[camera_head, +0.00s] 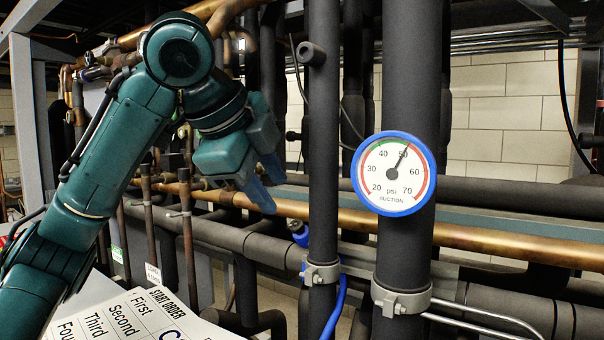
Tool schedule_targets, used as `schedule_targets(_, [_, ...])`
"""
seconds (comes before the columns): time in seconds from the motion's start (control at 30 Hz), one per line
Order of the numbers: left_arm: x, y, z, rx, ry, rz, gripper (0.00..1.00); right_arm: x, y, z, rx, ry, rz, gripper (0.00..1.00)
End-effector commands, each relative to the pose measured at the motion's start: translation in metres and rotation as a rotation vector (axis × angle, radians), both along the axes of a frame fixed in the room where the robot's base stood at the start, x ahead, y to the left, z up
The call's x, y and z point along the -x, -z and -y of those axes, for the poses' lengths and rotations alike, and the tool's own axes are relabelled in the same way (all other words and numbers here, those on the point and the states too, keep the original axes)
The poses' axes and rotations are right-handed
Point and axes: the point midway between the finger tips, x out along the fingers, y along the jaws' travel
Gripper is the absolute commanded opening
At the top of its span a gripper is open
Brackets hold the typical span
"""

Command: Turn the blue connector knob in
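The blue connector knob (299,232) is small and sits low in the middle of the view, just left of a dark vertical pipe. A blue hose (337,308) shows below it, to the right of that pipe. My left gripper (268,183) is above and to the left of the knob, pointing down and right. Its two blue-tipped fingers are apart, with nothing between them, and they do not appear to touch the knob. The lower part of the connector is partly hidden among the pipes. My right gripper is not in view.
A blue-rimmed suction gauge (394,174) is fixed on a thick dark pipe (412,70) at right. A slimmer dark pipe (323,120) stands right beside the knob. A copper pipe (480,240) runs across behind. A start order sheet (140,318) lies at lower left.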

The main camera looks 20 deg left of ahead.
Motion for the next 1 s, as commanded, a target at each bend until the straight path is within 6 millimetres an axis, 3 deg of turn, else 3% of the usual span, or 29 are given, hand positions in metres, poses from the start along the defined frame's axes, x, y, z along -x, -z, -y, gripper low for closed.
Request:
schedule_targets(0.27, [-0.007, 0.009, 0.0, -0.009, 0.003, -0.004, 0.36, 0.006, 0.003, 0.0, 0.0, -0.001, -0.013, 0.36])
schedule_targets(0.77, [-0.057, 0.069, 0.006, -0.006, -0.001, -0.003, 0.36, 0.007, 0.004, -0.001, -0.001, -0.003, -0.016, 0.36])
schedule_targets(1.0, [-0.055, 0.066, 0.007, 0.264, -0.315, -0.036, 0.36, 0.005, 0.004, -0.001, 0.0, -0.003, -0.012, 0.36])
